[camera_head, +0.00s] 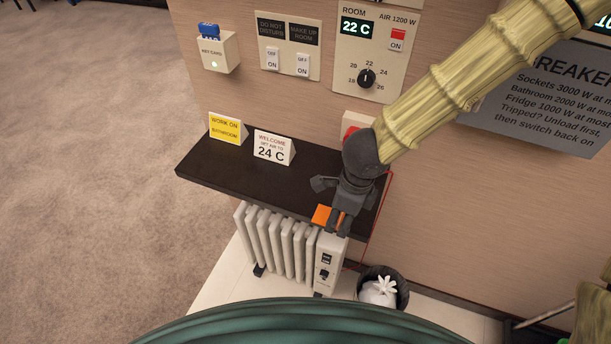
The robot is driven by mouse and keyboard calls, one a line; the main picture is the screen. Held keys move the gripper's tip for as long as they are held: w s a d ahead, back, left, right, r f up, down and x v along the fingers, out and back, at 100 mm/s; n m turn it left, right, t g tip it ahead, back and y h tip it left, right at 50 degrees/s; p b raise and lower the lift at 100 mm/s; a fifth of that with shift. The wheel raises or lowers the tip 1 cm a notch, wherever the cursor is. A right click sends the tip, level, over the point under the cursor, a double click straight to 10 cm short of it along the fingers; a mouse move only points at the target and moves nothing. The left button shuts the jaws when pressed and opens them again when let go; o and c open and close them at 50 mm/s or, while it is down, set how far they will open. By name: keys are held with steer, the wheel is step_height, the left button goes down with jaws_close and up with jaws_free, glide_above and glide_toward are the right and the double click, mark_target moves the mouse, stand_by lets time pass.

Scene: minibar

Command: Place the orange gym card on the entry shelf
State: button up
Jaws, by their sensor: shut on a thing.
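The orange gym card (322,214) is a small flat orange piece at the tips of my gripper (337,226). My gripper is shut on it and points downward. Part of the card is hidden behind the fingers. The entry shelf (215,172) is a dark, narrow board against the wall. In the picture the card overlaps the shelf's front edge near its right end. I cannot tell whether the card touches the shelf or is held above or in front of it.
A yellow sign (227,128) and a white welcome sign (273,148) stand on the shelf's back left. A white radiator (285,238) is below the shelf, with a bin (382,290) to its right. The shelf's front middle is clear. A thin red cord (371,232) hangs near its right end.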

steer(key=p, duration=0.4)
glide_above(314, 195)
steer(key=shift+s+d+f, duration=0.1)
steer(key=shift+d+f, duration=0.1)
steer(key=shift+f, duration=2.15)
steer(key=shift+f, duration=0.1)
steer(key=o, duration=0.7)
steer(key=shift+o, duration=0.4)
step_height(314, 195, up, 12)
steer(key=d, duration=0.1)
steer(key=shift+s+d+b, duration=0.15)
steer(key=shift+s+b, duration=0.05)
steer(key=shift+b, duration=0.2)
